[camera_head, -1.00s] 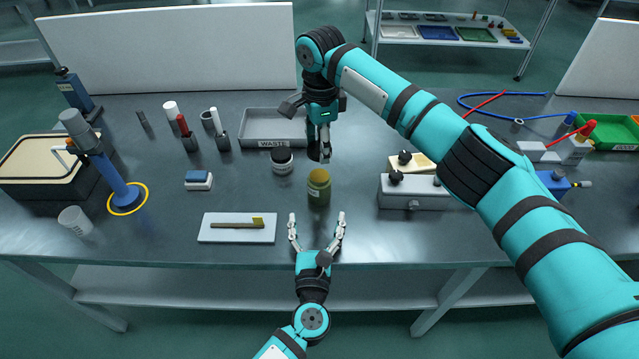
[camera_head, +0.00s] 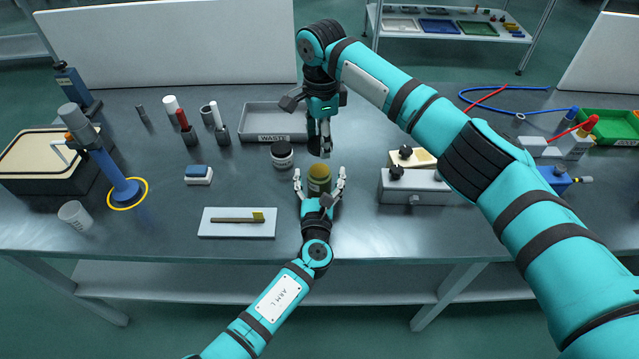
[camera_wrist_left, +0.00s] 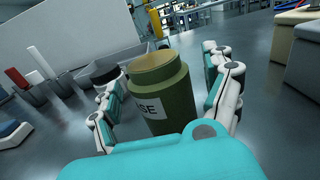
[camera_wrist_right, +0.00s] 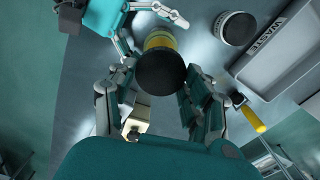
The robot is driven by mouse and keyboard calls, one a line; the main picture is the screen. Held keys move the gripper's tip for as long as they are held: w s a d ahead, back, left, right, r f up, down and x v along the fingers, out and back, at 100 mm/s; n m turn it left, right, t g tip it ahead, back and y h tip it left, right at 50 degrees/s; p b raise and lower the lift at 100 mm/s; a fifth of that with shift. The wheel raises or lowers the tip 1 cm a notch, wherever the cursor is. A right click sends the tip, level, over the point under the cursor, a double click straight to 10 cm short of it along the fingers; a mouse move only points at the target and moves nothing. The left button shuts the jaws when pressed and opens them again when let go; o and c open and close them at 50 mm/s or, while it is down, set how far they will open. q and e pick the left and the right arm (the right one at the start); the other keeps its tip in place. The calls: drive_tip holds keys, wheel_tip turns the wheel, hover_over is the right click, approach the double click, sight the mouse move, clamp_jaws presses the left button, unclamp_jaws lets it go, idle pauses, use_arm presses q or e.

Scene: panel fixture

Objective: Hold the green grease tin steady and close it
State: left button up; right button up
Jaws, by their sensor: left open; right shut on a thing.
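The green grease tin (camera_head: 319,181) stands upright on the bench with its tan top uncovered. In the left wrist view the tin (camera_wrist_left: 168,103) has a white label, partly cut off from sight. My left gripper (camera_head: 320,176) is open, with one finger on each side of the tin and gaps visible. My right gripper (camera_head: 321,150) is above and behind the tin, pointing down. In the right wrist view it is shut on a round black lid (camera_wrist_right: 161,72). That lid is apart from the tin, whose yellowish top (camera_wrist_right: 160,40) shows beyond it.
A black-capped white jar (camera_head: 282,155) stands just left of the tin. The grey WASTE tray (camera_head: 272,137) lies behind it. A white plate with a brush (camera_head: 237,230) is at front left. A grey fixture block (camera_head: 410,192) stands to the right.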

use_arm(q)
drive_tip(key=shift+w, duration=0.2)
clamp_jaws()
use_arm(e)
hover_over(320, 171)
drive_tip(key=shift+w+f, duration=0.1)
drive_tip(key=shift+f, duration=2.35)
